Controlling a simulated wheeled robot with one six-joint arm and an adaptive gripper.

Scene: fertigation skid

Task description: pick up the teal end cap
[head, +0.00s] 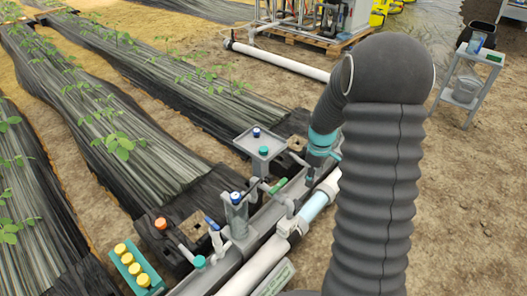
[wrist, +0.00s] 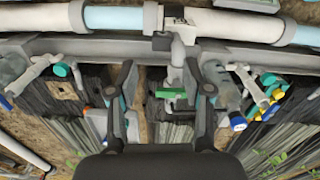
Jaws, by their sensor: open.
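Several teal caps are in view, and I cannot tell for sure which is the end cap. One teal cap (head: 200,262) tops a fitting on the grey rail's near end. Another teal cap (head: 263,154) is on the small grey tray beside a blue cap. In the wrist view a teal cap (wrist: 62,69) sits beside a white fitting, left of my fingers, and another teal cap (wrist: 268,79) is to the right. My gripper (wrist: 160,70) is open and empty above the rail, with a green-handled valve (wrist: 172,93) between its fingers. The arm partly hides it in the head view.
A green block with yellow caps (head: 138,272) lies at lower left. White and pale-blue pipe (head: 265,258) runs alongside. A grey cart (head: 463,90) stands at right.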

